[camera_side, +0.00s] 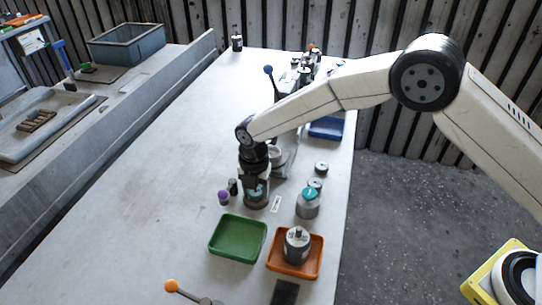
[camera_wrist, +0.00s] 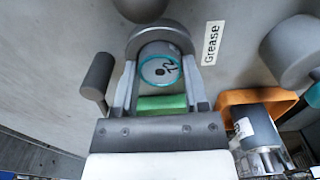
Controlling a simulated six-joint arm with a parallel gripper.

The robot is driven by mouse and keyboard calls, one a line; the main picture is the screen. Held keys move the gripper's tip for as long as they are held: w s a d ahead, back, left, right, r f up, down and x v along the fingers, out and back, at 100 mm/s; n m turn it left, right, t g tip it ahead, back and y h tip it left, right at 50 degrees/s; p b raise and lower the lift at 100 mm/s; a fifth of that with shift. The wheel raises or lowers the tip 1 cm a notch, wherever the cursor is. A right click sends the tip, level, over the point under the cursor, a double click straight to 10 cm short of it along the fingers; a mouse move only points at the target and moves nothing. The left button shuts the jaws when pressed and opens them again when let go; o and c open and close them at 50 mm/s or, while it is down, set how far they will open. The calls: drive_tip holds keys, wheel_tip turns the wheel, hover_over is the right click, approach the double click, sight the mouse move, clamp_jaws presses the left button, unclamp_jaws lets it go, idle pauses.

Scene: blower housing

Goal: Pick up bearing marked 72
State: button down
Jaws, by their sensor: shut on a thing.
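In the wrist view, a grey cylindrical bearing (camera_wrist: 153,78) with a teal ring and a dark mark on its end face sits between my fingers. The mark looks partly like a 2, but I cannot read it fully. My gripper (camera_wrist: 160,88) is shut on this bearing. In the side view my gripper (camera_side: 256,190) points down at the table, left of a grease label (camera_side: 276,204). The bearing is mostly hidden there by the fingers, and I cannot tell whether it is clear of the table. A larger grey round part lies right behind it in the wrist view.
A green tray (camera_side: 217,253) and an orange tray (camera_side: 273,265) holding a grey cylinder (camera_side: 297,241) stand in front. A grey can with a teal top (camera_side: 307,207) is to the right. A purple-capped item (camera_side: 223,198) is close on the left. The table's left side is clear.

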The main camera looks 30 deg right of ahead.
drive_tip(key=shift+r, duration=0.15)
drive_tip(key=shift+r, duration=2.85)
